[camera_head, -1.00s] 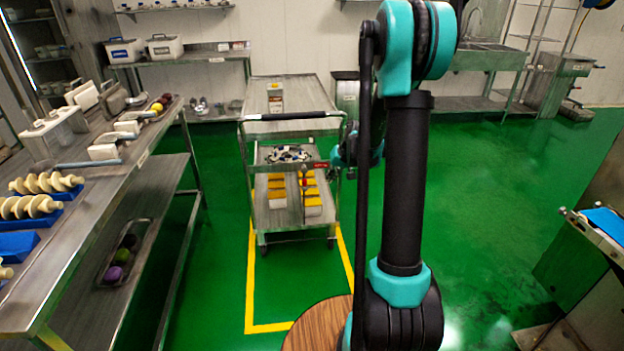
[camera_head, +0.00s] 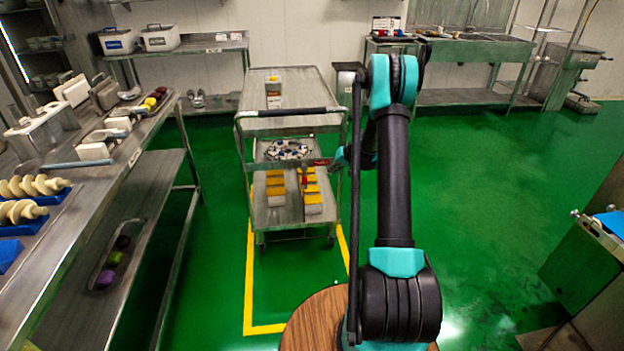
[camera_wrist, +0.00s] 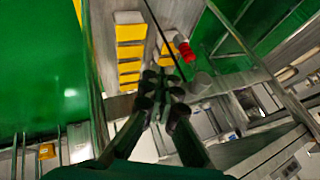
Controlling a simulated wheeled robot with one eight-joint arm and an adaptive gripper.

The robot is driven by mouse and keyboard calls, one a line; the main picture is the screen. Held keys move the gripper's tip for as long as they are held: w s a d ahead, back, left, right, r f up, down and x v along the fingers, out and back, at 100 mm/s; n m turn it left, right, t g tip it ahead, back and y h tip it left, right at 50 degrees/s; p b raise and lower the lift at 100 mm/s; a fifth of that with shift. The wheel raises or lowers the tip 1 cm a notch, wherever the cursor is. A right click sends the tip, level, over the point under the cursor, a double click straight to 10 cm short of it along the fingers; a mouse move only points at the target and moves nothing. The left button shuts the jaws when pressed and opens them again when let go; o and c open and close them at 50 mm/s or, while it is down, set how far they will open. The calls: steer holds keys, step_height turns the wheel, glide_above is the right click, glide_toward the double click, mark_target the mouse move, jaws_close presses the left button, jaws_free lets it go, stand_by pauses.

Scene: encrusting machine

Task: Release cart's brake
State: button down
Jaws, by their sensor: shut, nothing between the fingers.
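The metal cart (camera_head: 283,125) stands on the green floor, with a black push handle (camera_head: 290,112) and tiered shelves. A small red part (camera_head: 322,162) shows at the right of its middle shelf, and another red bit (camera_head: 304,180) hangs below it. The wrist view shows a red knob-like piece (camera_wrist: 188,52) above and right of my fingertips; I cannot tell for sure which part is the brake. My gripper (camera_wrist: 164,86) is shut and empty, apart from that red piece in the picture. In the head view my gripper (camera_head: 340,160) is beside the cart's right side, partly hidden.
Yellow-topped boxes (camera_head: 312,192) and a plate of dark and white pieces (camera_head: 287,150) sit on the cart's shelves. A carton (camera_head: 273,92) stands on top. A long steel table (camera_head: 110,175) runs along the left. Green floor (camera_head: 480,190) is open to the right.

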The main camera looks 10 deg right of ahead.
mark_target(304, 176)
stand_by(0.3)
steer(key=w+a+f, duration=0.5)
steer(key=a+f, duration=0.2)
steer(key=f, duration=0.1)
steer(key=shift+w+a, duration=0.2)
steer(key=shift+a, duration=0.2)
